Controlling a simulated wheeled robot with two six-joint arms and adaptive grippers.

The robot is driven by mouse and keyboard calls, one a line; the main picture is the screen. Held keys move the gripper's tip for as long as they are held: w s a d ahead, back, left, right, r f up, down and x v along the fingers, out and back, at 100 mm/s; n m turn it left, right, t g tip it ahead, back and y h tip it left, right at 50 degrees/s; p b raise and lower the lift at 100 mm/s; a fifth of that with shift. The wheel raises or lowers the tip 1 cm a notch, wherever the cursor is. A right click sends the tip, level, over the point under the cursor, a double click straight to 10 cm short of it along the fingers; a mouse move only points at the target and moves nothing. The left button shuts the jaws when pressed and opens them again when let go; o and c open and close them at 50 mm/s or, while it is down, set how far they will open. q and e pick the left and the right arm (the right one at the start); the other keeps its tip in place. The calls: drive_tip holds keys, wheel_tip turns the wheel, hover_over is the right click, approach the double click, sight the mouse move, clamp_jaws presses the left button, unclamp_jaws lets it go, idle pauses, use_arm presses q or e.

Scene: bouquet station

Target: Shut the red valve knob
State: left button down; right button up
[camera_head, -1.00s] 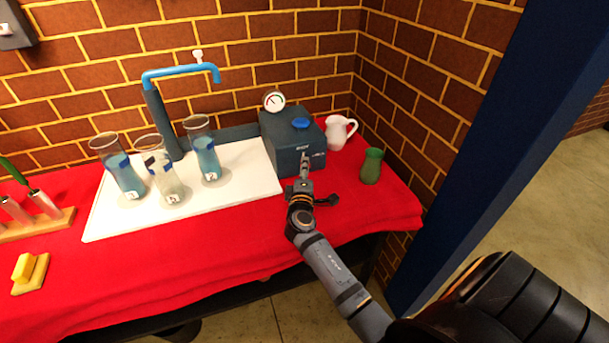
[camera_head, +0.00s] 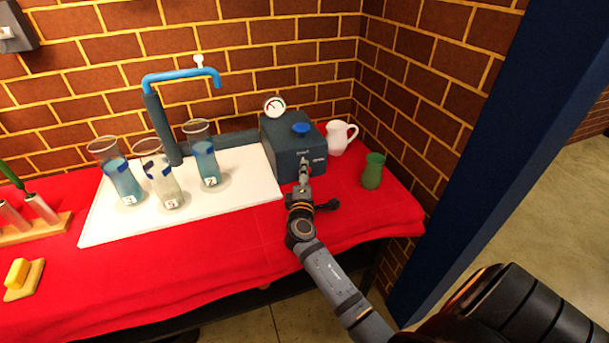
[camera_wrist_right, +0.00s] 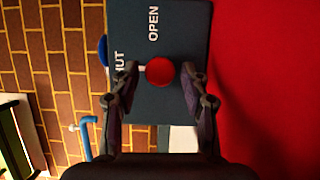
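The red valve knob (camera_wrist_right: 160,71) is on the front of a dark blue-grey box (camera_wrist_right: 170,25) in the right wrist view. The words OPEN and, partly covered, SHUT are printed beside it. My right gripper (camera_wrist_right: 160,75) is open, with one finger on each side of the knob and a small gap showing on both sides. In the head view the box (camera_head: 280,140) stands at the right end of the table, and my right gripper (camera_head: 305,172) is at its front face, mostly hiding the knob. My left gripper is not in view.
A blue knob (camera_head: 301,128) and a round gauge (camera_head: 274,106) are on the box. A white pitcher (camera_head: 338,138) and a green vase (camera_head: 373,171) stand to its right. Several glass cylinders (camera_head: 203,160) stand on the white board (camera_head: 240,190) to its left.

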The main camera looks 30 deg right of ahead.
drive_tip(key=shift+s+a, duration=0.1)
drive_tip(key=shift+s, duration=0.1)
drive_tip(key=v, duration=0.7)
idle(0.4)
